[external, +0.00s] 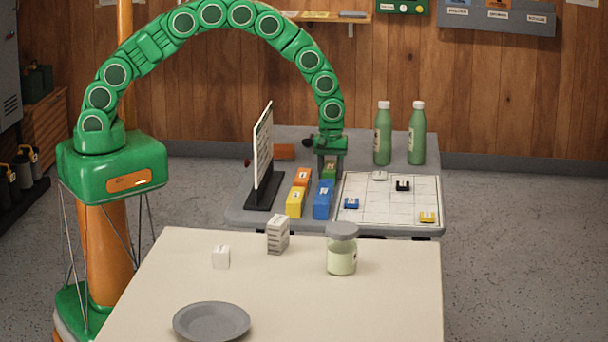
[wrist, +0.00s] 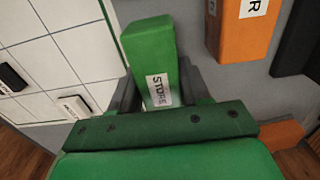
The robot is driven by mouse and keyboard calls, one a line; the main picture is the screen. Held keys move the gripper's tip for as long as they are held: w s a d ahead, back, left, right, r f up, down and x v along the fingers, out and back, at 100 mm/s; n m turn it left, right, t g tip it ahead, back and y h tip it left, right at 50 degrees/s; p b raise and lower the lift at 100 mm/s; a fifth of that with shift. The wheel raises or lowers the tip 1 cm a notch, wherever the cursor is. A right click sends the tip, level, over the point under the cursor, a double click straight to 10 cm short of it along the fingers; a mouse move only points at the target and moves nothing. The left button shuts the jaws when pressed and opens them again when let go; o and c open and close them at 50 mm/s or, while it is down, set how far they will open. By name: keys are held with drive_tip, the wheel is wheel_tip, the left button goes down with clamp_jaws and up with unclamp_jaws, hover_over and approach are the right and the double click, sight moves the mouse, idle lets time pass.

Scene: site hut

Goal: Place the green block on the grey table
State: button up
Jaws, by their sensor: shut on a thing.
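The green block (wrist: 149,45), with a white label reading STORE, sits between the two dark fingers of my gripper (wrist: 158,92) in the wrist view. In the external view my gripper (external: 328,168) points down over the grey table (external: 240,213), shut on the green block (external: 327,188). The block is beside the white grid board, behind the blue block. I cannot tell whether its underside touches the table.
Orange (external: 301,178), yellow (external: 295,203) and blue (external: 323,200) blocks stand close by. A white grid board (external: 375,205) bears small pieces. An upright panel (external: 263,145) stands left; green bottles (external: 383,135) stand behind. A cream table (external: 300,290) is in front.

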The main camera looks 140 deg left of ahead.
sight(330, 166)
drive_tip(key=shift+f, duration=0.15)
drive_tip(key=o, duration=1.1)
drive_tip(key=shift+o, duration=0.2)
wheel_tip(330, 166, up, 12)
drive_tip(key=shift+a+f, duration=0.1)
drive_tip(key=shift+f, duration=0.15)
drive_tip(key=shift+r, duration=0.4)
